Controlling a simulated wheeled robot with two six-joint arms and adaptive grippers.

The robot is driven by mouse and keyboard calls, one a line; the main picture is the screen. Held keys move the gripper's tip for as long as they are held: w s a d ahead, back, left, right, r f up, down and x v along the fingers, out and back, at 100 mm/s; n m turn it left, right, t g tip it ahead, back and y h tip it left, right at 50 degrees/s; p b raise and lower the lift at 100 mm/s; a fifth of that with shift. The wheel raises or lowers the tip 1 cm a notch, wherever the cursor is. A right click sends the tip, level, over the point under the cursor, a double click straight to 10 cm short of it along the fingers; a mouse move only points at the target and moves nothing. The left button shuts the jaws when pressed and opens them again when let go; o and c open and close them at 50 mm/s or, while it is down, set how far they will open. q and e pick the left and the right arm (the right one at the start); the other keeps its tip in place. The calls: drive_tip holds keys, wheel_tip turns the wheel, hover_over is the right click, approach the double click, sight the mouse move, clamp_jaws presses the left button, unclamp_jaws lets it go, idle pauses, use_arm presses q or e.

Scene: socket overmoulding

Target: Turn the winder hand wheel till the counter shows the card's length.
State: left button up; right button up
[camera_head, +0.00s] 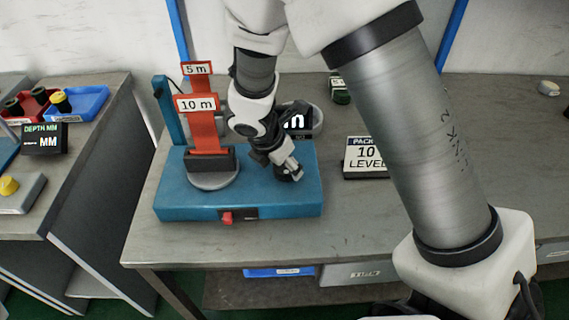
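The winder has a blue base (240,205) on the table, with an orange upright (208,133) marked 5 m and 10 m over a grey round disc (213,180). My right gripper (290,170) points down over the right part of the base, at a small dark piece that may be the hand wheel's knob. My arm and gripper hide most of the wheel. The black counter display (299,121) is partly covered; only a white "m" reads, its number hidden. The card (365,158) lies to the right, reading "PACK", "10" and "LEVEL", partly cut by my arm. My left gripper is out of view.
A red switch (227,217) is on the base's front. A side table at left holds a blue bin (80,102), a red bin (33,101) and a depth display (44,139). A dark green item (339,91) stands behind. Bare table lies in front of the card.

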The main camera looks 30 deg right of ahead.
drive_tip(key=c, duration=0.3)
